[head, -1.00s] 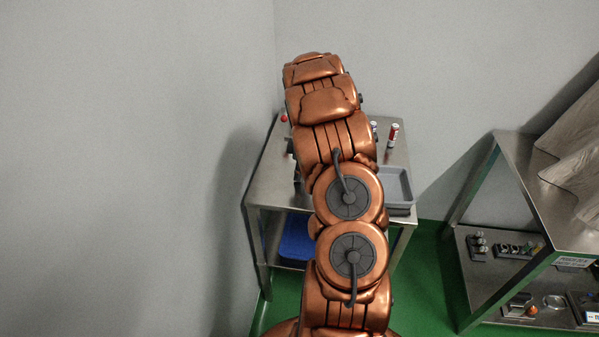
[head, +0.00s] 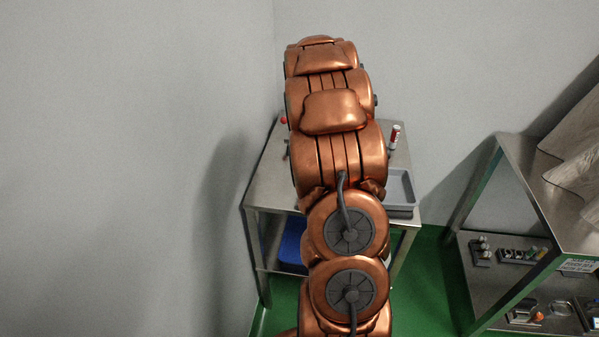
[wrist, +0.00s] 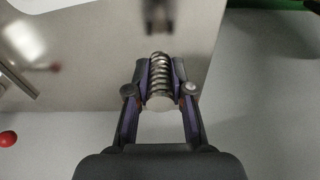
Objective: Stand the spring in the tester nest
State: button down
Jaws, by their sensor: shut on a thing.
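My gripper (wrist: 159,82) is shut on the spring (wrist: 159,72) in the wrist view. The spring is a pale metal coil, lying lengthwise between the two fingers, with a round pale end toward the palm. In the head view my arm hides the gripper, the spring and the middle of the steel table (head: 266,187). I cannot make out the tester nest in either view. A red ball knob (wrist: 7,138) and a blurred steel bar (wrist: 14,75) show at the left of the wrist view, apart from the gripper.
A grey tray (head: 401,212) sits at the table's right edge, with a red-and-white cylinder (head: 394,136) behind it. A blue bin (head: 292,246) is on the lower shelf. Another steel table (head: 535,165) with cloth stands at right. Walls close in at left and behind.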

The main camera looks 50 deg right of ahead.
jog(key=s+a+r+b, duration=0.1)
jog(key=s+a+b, duration=0.1)
jog(key=s+a, duration=0.5)
jog(key=shift+s, duration=0.35)
dwell(0.5)
